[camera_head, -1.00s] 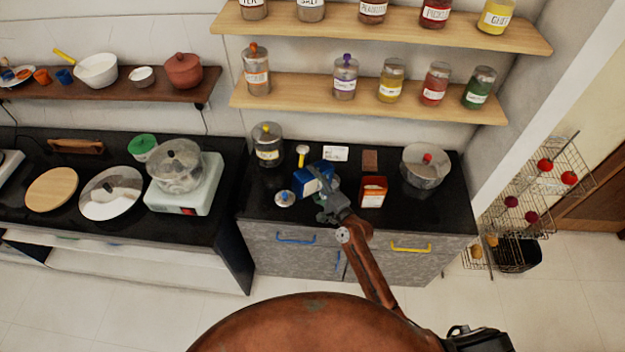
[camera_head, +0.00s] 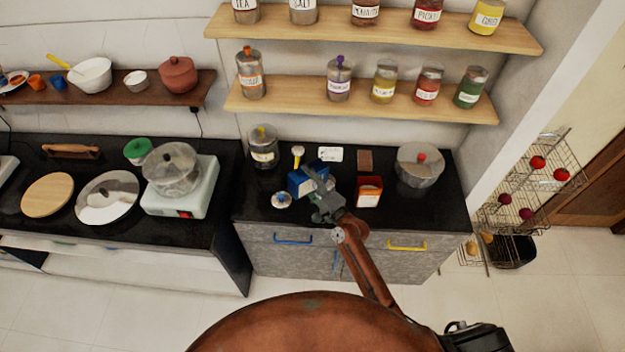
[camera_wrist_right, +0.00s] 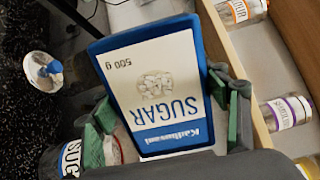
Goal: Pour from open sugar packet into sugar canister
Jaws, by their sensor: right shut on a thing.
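The blue sugar packet (camera_head: 303,182) is in my right gripper (camera_head: 322,196), above the counter. In the right wrist view the packet (camera_wrist_right: 160,85) shows its white "SUGAR 500 g" label and sits tilted between the two fingers of the gripper (camera_wrist_right: 170,125), which are shut on it. A clear canister (camera_wrist_right: 75,160) with a label starting "SU" shows partly at the lower left there, below the packet. In the head view I cannot make it out clearly. A lid with a blue knob (camera_head: 281,200) lies on the counter to the left. My left gripper is not in view.
A red-and-white box (camera_head: 368,192) stands close right of my gripper, with a lidded pot (camera_head: 420,165) beyond. The shelf (camera_head: 360,100) of jars is above the counter's back.

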